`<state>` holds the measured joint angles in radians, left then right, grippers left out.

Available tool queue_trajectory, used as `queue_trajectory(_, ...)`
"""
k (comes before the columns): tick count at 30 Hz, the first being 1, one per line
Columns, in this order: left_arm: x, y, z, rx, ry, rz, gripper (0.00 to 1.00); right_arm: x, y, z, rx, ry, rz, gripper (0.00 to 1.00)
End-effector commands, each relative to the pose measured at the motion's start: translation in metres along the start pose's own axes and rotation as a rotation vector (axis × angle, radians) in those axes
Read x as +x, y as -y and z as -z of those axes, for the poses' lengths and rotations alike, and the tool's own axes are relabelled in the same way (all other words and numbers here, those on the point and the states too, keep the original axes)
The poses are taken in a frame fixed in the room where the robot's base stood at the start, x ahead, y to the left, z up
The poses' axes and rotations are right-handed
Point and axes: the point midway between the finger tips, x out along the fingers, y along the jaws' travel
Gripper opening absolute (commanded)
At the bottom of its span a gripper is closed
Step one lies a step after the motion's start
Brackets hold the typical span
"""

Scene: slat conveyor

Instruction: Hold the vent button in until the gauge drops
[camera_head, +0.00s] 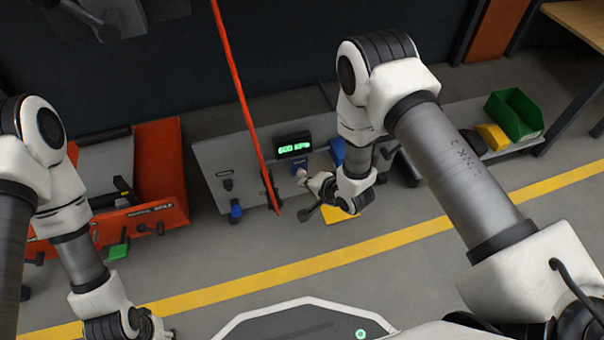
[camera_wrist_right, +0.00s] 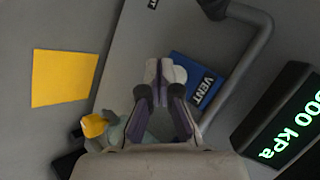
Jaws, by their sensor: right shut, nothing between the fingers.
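The grey panel (camera_head: 226,160) carries a dark gauge (camera_head: 293,146) with green digits. In the right wrist view the gauge (camera_wrist_right: 283,124) is cut off at the edge and reads "00 kPa" at its end. The blue VENT label (camera_wrist_right: 197,80) lies beside a pale round button (camera_wrist_right: 180,74), partly hidden behind my fingers. My right gripper (camera_wrist_right: 159,68) is shut and empty, its tips over or against the button; I cannot tell whether it is pressed in. In the head view my right gripper (camera_head: 304,179) reaches the panel from the right. My left gripper (camera_head: 150,325) is low at the left, away from the panel.
A thin orange bar (camera_head: 240,90) crosses in front of the panel. A curved grey handle (camera_wrist_right: 258,60) stands near the label. A yellow square (camera_wrist_right: 65,78) lies at the left of the wrist view. An orange cart (camera_head: 160,165) and a green bin (camera_head: 515,115) flank the panel.

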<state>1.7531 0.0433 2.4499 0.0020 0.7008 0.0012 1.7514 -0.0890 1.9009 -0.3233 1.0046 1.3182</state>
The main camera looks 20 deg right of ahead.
Motion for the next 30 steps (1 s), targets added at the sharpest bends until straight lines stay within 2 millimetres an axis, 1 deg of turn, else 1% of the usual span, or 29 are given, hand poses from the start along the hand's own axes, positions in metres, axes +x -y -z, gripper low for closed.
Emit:
queue_trajectory(3, -0.0028, 0.0000, 0.0000, 0.000, 0.000, 0.000, 0.40, 0.0025, 0.0033, 0.0026, 0.000, -0.001, 0.001, 0.00)
queue_trajectory(30, -0.0027, 0.0000, 0.0001, 0.000, 0.000, 0.000, 0.40, 0.0082, 0.0065, 0.0063, 0.000, 0.000, 0.001, 0.00)
